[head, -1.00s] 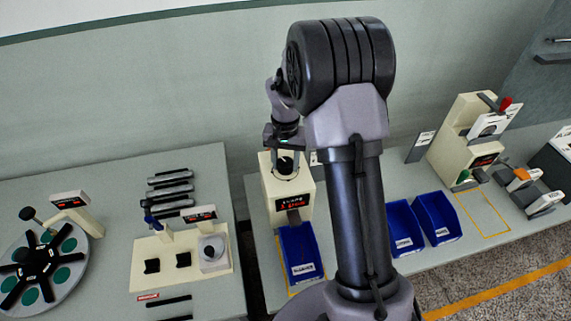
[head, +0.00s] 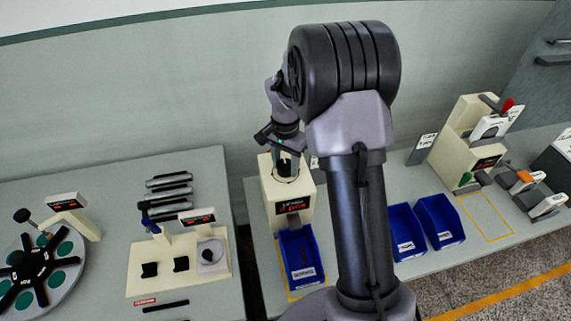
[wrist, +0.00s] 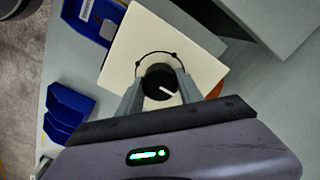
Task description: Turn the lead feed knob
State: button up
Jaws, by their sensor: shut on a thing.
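The lead feed knob is a round black knob with a white pointer line, seen in the wrist view (wrist: 159,82) on the cream top of the feeder box (wrist: 185,35). My gripper (wrist: 160,86) has a finger on each side of the knob and is shut on it. In the head view the feeder box (head: 302,194) stands on the bench with a dark display of red characters on its front. My gripper (head: 287,160) reaches down onto its top there. The knob is partly hidden by the fingers in the head view.
A blue bin (head: 301,257) sits in front of the feeder box. Two more blue bins (head: 406,232) stand to the right, behind my arm. A cream machine with a red knob (head: 476,140) is further right. The left bench holds a round turntable (head: 42,272) and a cream fixture (head: 178,262).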

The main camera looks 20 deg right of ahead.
aim_at(285, 164)
jog(key=o, duration=1.4)
jog(key=shift+r, duration=0.1)
notch_tip(285, 164, up, 17)
jog(key=p, duration=0.4)
jog(key=shift+r, duration=0.15)
